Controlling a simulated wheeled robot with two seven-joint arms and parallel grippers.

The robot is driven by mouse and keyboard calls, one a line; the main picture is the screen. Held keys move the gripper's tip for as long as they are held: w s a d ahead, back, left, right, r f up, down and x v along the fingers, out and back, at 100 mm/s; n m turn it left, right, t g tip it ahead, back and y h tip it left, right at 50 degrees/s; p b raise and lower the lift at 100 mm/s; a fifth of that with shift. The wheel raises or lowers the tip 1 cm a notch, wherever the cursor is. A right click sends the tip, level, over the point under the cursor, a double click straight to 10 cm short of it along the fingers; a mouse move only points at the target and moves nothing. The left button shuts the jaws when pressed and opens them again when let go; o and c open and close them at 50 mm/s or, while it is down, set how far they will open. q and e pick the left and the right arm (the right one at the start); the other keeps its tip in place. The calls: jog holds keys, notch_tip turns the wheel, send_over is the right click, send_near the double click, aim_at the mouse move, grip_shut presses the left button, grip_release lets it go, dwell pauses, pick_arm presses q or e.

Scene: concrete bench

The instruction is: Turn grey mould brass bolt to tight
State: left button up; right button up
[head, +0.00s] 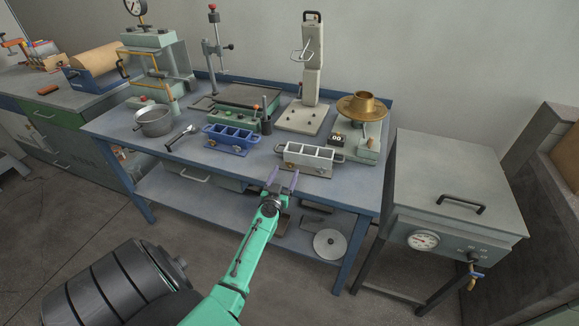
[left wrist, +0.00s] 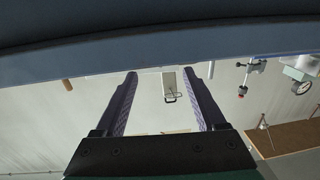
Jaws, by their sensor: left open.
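The grey mould (head: 310,156) is a three-compartment box on a base plate at the front edge of the blue bench (head: 255,178). Small fittings show at its ends, but the brass bolt and how far it is turned are too small to make out. My left gripper (head: 283,181) is open and empty, in front of the bench edge, just below and left of the grey mould and apart from it. In the left wrist view its two purple fingers (left wrist: 165,88) stand wide apart with nothing between them. The mould does not show clearly there. My right gripper is not in view.
A blue mould (head: 231,139) stands left of the grey one. A metal bowl (head: 154,121) is further left. A grey cabinet (head: 455,185) stands right of the bench.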

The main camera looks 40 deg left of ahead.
aim_at(290, 163)
pick_arm(q)
jog(key=x, duration=0.4)
jog(key=shift+c, duration=0.3)
grip_shut()
jog(key=shift+a+f+m+h+b, duration=0.15)
jog(key=shift+m+h+b, duration=0.15)
jog(key=shift+h+b, duration=0.35)
jog(key=m+h+b, duration=0.1)
jog(key=h+b, duration=0.1)
jog(key=b, duration=0.3)
jog(key=m+t+h+b, duration=0.1)
jog(key=m+h+b, duration=0.1)
jog(key=b, duration=0.3)
jog(key=m+h+b, duration=0.2)
jog(key=h+b, duration=0.1)
jog(key=b, duration=0.3)
jog(key=shift+s+a+f+t, duration=0.15)
jog(key=shift+a+f+t, duration=0.15)
jog(key=shift+a, duration=0.1)
jog(key=shift+r+h+b, duration=0.25)
jog(key=shift+h+b, duration=0.2)
jog(key=shift+b, duration=0.25)
jog(key=shift+r, duration=0.2)
